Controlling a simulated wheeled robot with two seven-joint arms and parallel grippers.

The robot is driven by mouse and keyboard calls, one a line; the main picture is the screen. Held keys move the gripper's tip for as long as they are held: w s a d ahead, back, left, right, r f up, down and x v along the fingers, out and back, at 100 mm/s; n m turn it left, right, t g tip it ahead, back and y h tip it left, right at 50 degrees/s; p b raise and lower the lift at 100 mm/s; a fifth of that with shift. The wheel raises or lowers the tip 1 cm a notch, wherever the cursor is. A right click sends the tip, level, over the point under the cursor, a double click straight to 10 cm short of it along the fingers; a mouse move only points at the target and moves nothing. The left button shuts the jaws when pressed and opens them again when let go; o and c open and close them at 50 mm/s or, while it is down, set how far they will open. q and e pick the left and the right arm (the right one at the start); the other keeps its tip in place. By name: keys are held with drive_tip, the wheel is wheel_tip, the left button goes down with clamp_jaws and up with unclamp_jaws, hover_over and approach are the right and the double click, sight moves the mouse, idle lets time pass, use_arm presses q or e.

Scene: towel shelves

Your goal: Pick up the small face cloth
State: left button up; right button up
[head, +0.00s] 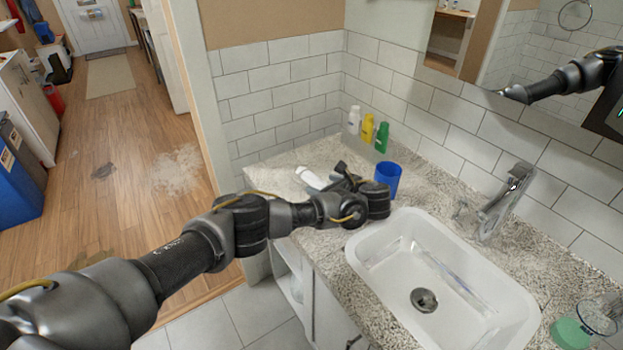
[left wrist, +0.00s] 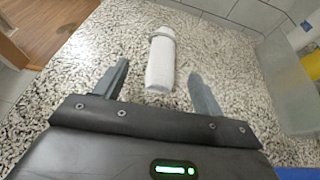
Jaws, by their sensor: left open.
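A small white rolled cloth (head: 310,178) lies on the speckled counter (head: 278,160), left of the blue cup. In the left wrist view the cloth (left wrist: 161,62) is a pale roll with a greyish band near its far end. My left gripper (head: 343,178) is over the counter beside the cloth, and my arm reaches in from the left. In the left wrist view my left gripper (left wrist: 159,72) is open, with one finger on each side of the roll's near end. I see no contact between the fingers and the cloth. My right gripper is not in view.
A blue cup (head: 388,178) stands right of my gripper, near the white sink (head: 375,262). White, yellow (head: 367,128) and green (head: 382,137) bottles stand by the tiled wall. A faucet (head: 505,200) rises behind the sink. A mirror hangs above.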

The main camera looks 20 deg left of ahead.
sight(314, 179)
use_arm(q)
drive_tip(key=shift+w+a+f, duration=0.15)
drive_tip(key=shift+w+a, duration=0.1)
drive_tip(key=shift+a, duration=0.05)
drive_tip(key=shift+w+a, duration=0.15)
drive_tip(key=shift+a, duration=0.15)
drive_tip(key=x, duration=0.4)
drive_tip(key=shift+w+a, duration=0.25)
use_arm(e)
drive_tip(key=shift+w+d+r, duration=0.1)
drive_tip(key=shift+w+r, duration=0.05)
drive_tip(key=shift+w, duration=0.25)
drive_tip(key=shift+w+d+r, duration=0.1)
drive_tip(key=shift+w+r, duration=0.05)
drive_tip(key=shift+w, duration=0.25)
use_arm(q)
drive_tip(key=c, duration=1.1)
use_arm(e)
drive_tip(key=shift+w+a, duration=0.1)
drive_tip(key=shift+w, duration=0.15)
use_arm(q)
drive_tip(key=shift+o, duration=0.2)
drive_tip(key=shift+r, duration=0.25)
